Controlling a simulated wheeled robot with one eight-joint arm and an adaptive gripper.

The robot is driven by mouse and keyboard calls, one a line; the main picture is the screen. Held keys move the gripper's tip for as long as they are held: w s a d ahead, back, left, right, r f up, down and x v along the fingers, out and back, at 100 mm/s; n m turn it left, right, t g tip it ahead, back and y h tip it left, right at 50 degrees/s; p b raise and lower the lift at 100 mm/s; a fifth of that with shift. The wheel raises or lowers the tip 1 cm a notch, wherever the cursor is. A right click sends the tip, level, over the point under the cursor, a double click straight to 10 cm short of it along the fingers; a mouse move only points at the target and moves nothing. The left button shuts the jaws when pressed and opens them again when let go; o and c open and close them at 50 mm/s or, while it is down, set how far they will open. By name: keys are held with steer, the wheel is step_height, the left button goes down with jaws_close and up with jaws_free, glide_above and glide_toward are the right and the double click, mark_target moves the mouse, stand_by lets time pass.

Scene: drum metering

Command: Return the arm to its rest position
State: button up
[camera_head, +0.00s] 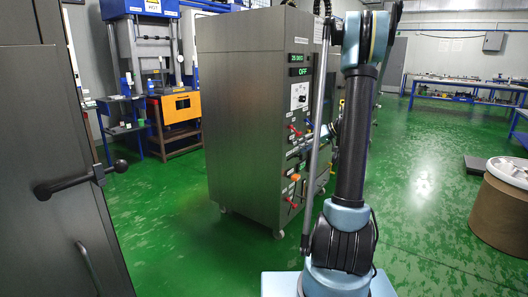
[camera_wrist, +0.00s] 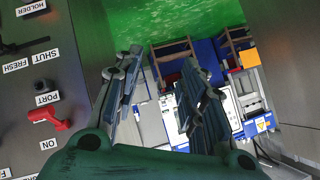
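My arm stands in the right middle of the head view, its dark upper link rising to a blue-grey joint at the top edge. My gripper (camera_wrist: 160,58) shows in the wrist view with its two fingers spread apart. Nothing is visible between the fingers except the distant background, so it is open and empty. I cannot make out the gripper clearly in the head view. A grey metal cabinet (camera_head: 245,120) stands just left of my arm, with a display reading OFF and red-handled valves; my arm hides part of its right side.
A labelled panel (camera_wrist: 30,100) with a red handle (camera_wrist: 57,124) is left of the gripper in the wrist view. A grey door (camera_head: 50,180) with a black handle (camera_head: 80,181) stands at the near left. A brown drum (camera_head: 502,220) is at right. Green floor (camera_head: 425,195) is open between.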

steer(key=s+a+r+m+g+h, duration=0.1)
steer(key=s+a+m+h, duration=0.15)
steer(key=s, duration=1.05)
steer(key=s+a+r+m+g+h, duration=0.1)
steer(key=s+a+m+h, duration=0.15)
steer(key=s, duration=1.05)
steer(key=s+d+f+h, duration=0.1)
steer(key=s+d+f, duration=0.1)
steer(key=s, duration=0.4)
steer(key=s+d+f+m+h, duration=0.1)
steer(key=s+d+f+h, duration=0.1)
steer(key=s+f, duration=0.2)
steer(key=s+d+f+m+h, duration=0.1)
steer(key=s+f+h, duration=0.1)
steer(key=s, duration=0.6)
steer(key=shift+s+d+f, duration=0.25)
steer(key=shift+d+f, duration=0.15)
steer(key=shift+f, duration=0.45)
steer(key=shift+w+f, duration=0.2)
steer(key=shift+w, duration=0.25)
steer(key=shift+c, duration=0.6)
